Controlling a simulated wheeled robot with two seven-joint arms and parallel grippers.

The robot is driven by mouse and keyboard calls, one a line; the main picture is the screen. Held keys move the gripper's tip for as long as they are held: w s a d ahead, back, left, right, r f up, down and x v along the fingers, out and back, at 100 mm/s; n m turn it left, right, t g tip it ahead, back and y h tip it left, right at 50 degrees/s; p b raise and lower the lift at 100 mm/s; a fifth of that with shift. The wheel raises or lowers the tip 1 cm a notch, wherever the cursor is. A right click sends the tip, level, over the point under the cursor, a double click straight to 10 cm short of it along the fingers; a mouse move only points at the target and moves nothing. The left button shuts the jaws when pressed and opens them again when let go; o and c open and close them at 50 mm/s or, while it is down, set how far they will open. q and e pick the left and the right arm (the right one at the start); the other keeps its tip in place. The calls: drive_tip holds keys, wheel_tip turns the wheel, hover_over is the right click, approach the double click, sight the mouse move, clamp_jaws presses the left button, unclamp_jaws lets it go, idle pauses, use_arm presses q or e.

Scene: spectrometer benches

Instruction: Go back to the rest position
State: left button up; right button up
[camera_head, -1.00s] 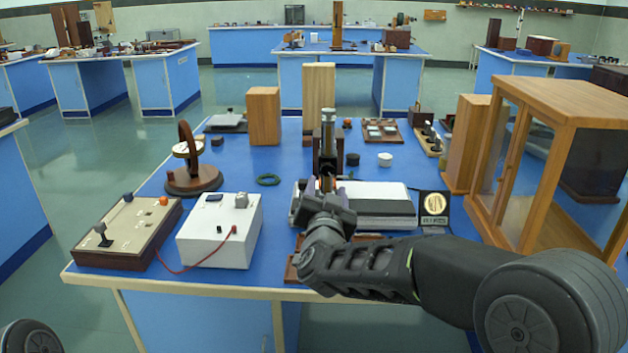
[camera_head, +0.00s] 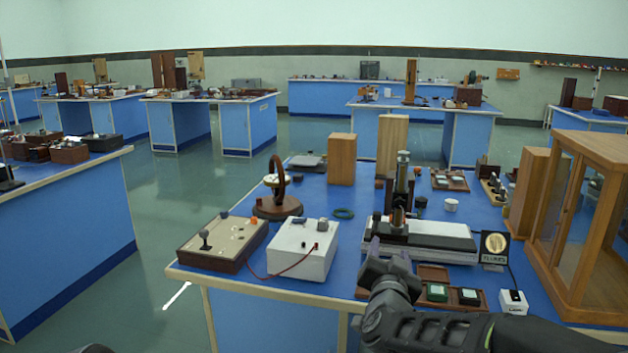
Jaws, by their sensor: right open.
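My right gripper (camera_head: 389,254) is open and empty near the front edge of the blue bench (camera_head: 345,200). It is in front of the white and grey instrument base (camera_head: 440,240) that carries an upright brass and black tube (camera_head: 402,190). Its fingers overlap the lower left of that base in the picture, and I cannot tell the exact gap. My right arm comes in from the lower right. My left gripper is not in view.
A wood-framed glass case (camera_head: 580,220) stands at the bench's right. A white box (camera_head: 304,248) with a red lead and a switch box (camera_head: 222,243) stand left of the gripper. An open brown case (camera_head: 450,290) lies close to its right. Floor (camera_head: 170,250) is clear at left.

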drive_tip(key=s+a+f+n+g+y+p, duration=0.1)
drive_tip(key=s+a+f+n+g+y, duration=0.15)
drive_tip(key=f, duration=0.65)
drive_tip(key=s+a+f+n+g+y+p, duration=0.15)
drive_tip(key=s+a+f, duration=0.25)
drive_tip(key=f, duration=0.4)
drive_tip(key=s+a+f+n+g+y+p, duration=0.1)
drive_tip(key=s+a+f+n+g+y, duration=0.2)
drive_tip(key=f, duration=0.6)
drive_tip(key=s+f+m+g+p, duration=0.1)
drive_tip(key=s+f+g+p, duration=0.2)
drive_tip(key=s, duration=1.2)
drive_tip(key=s+d+f+m+g+p, duration=0.1)
drive_tip(key=s+f+g+p, duration=0.2)
drive_tip(key=s+f, duration=0.9)
drive_tip(key=s+g, duration=0.3)
drive_tip(key=shift+s+g+y+p, duration=0.3)
drive_tip(key=shift+s+g, duration=0.05)
drive_tip(key=shift+g, duration=0.05)
drive_tip(key=shift+d, duration=0.1)
